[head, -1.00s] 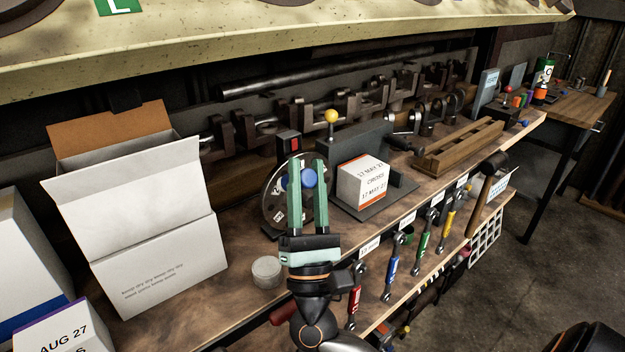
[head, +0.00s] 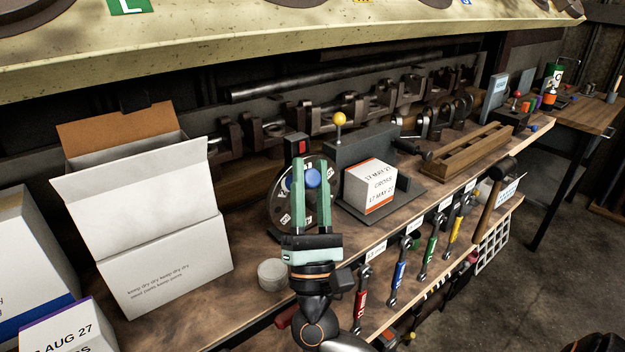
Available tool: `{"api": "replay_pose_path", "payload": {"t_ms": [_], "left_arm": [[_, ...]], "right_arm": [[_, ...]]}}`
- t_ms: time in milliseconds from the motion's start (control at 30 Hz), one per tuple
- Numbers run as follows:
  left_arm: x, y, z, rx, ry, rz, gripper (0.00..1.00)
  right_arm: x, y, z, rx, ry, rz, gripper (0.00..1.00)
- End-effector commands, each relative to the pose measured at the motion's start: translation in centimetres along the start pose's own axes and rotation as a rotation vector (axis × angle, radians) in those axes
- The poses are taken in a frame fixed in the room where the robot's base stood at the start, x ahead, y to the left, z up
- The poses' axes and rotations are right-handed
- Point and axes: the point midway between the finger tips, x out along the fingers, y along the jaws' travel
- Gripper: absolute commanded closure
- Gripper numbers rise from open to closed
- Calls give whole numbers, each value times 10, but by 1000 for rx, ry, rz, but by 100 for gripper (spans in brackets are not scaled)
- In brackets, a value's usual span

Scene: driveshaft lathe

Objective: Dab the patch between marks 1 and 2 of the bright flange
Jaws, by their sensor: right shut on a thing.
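The flange (head: 278,203), a round grey disc with small pale labels near its rim, stands upright on the bench. My right gripper (head: 312,178) is in front of it, its green fingers pointing up and covering the disc's middle. The fingers are shut on a blue rounded thing (head: 313,177), and some blue also shows just left of the left finger. I cannot tell whether the blue thing touches the disc. The mark numbers are too small to read, and part of the disc face is hidden. My left gripper is out of view.
A white open carton (head: 155,245) stands left of the flange, and a small grey round tin (head: 272,274) sits in front. A dark stand with a white labelled box (head: 370,185) is close on the right. Wrenches (head: 398,275) hang along the front edge.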

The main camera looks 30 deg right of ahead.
Motion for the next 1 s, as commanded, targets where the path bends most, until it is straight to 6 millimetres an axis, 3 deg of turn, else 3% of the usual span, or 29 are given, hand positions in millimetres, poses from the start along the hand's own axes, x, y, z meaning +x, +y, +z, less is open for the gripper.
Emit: {"api": "replay_pose_path", "payload": {"t_ms": [267, 700, 1000], "left_arm": [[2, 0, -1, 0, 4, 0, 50], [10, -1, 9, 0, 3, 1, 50], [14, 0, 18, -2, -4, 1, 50]], "right_arm": [[2, -1, -3, -1, -1, 0, 100], [13, -34, -2, -2, -1, 1, 100], [15, -37, -2, 0, -2, 0, 100]]}}
